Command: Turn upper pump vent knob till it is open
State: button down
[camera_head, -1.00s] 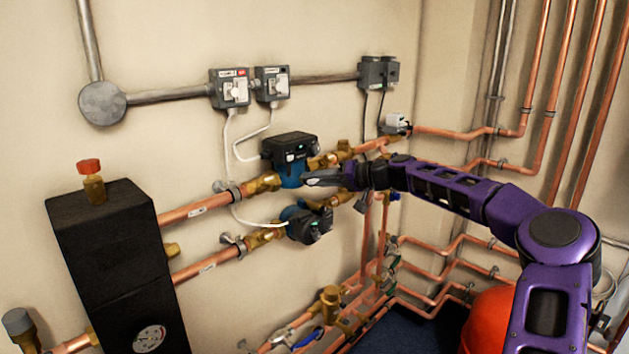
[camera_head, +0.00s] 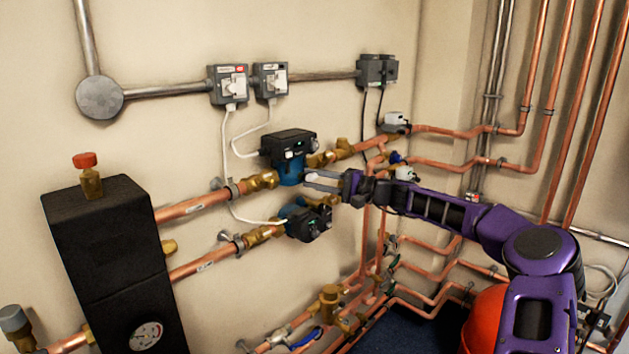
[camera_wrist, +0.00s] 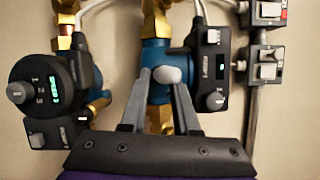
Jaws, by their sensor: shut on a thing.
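The upper pump has a black control box (camera_head: 289,143) and a blue body (camera_head: 290,174) on the upper copper pipe. In the wrist view its blue body (camera_wrist: 156,58) and black box (camera_wrist: 208,72) are right of middle. The rounded grey vent knob (camera_wrist: 169,74) sits on the front of the blue body. My gripper (camera_wrist: 162,78) has its two grey fingers closed on either side of this knob.
The lower pump (camera_head: 308,224) is just below my gripper; it shows at left in the wrist view (camera_wrist: 50,88). Grey switch boxes (camera_head: 228,85) with white cables are on the wall above. Copper pipes (camera_head: 460,165) run behind and beside my arm.

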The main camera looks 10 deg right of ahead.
jog(key=shift+m, duration=0.5)
jog(key=c, duration=0.6)
grip_release()
jog(key=shift+c, duration=0.2)
jog(key=v, duration=1.7)
jog(key=shift+f, duration=0.3)
jog(key=shift+s+d, duration=0.15)
